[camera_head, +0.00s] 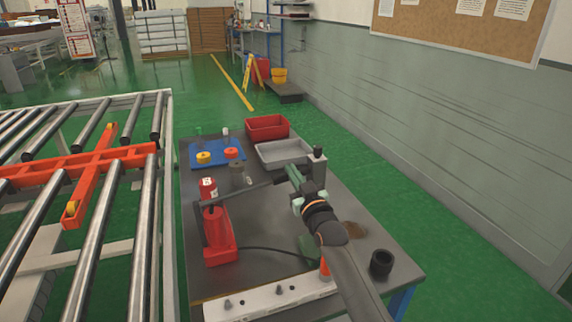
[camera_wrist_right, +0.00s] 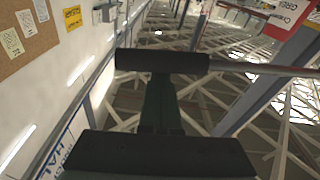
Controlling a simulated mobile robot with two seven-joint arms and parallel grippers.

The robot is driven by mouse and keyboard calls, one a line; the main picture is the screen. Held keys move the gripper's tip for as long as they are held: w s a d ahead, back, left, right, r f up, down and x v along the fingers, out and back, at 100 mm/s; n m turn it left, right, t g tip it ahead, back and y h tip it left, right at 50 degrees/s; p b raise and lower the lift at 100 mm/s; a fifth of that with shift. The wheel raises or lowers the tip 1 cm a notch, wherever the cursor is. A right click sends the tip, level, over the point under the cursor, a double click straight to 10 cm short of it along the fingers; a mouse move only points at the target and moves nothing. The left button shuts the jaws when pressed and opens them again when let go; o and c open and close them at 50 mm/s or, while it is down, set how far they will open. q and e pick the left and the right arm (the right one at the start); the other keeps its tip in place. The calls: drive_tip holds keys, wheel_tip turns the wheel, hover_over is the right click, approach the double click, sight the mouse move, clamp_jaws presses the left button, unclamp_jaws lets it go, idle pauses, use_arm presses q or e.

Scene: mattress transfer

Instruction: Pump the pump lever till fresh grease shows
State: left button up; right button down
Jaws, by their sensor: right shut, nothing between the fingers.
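The red grease pump (camera_head: 219,240) stands on the dark workbench. Its pump lever (camera_head: 255,187) runs right from the pump to my right gripper (camera_head: 290,175). In the right wrist view the lever's black grip (camera_wrist_right: 135,60) lies crosswise at the tips of my right gripper (camera_wrist_right: 160,80), with its steel rod (camera_wrist_right: 265,69) going off right. The right fingers are shut with nothing between them; I cannot tell whether they touch the grip. A black hose (camera_head: 272,250) leads from the pump toward a pale bar with fittings (camera_head: 245,303). I cannot make out any grease. My left gripper is not in view.
A grey tray (camera_head: 268,152), a red bin (camera_head: 267,123) and a blue mat (camera_head: 200,161) with yellow and red pieces are at the bench's far end. A black cup (camera_head: 381,262) stands near its right edge. A roller conveyor (camera_head: 150,205) lies left; green floor is clear on the right.

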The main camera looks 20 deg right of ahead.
use_arm(q)
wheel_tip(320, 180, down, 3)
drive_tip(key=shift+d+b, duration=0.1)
drive_tip(key=shift+b, duration=0.8)
use_arm(e)
wheel_tip(320, 180, down, 7)
drive_tip(key=m+h, duration=0.1)
drive_tip(key=m, duration=0.5)
drive_tip(key=shift+d, duration=0.25)
drive_tip(key=r+p, duration=0.1)
drive_tip(key=r, duration=0.1)
drive_tip(key=r+p, duration=0.1)
drive_tip(key=r, duration=0.1)
drive_tip(key=r+p, duration=0.2)
drive_tip(key=shift+w+d, duration=0.25)
drive_tip(key=shift+w, duration=0.1)
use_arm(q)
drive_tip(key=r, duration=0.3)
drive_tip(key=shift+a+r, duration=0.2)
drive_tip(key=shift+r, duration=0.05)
use_arm(e)
drive_tip(key=s+f, duration=0.2)
drive_tip(key=s, duration=0.8)
drive_tip(key=shift+d, duration=0.15)
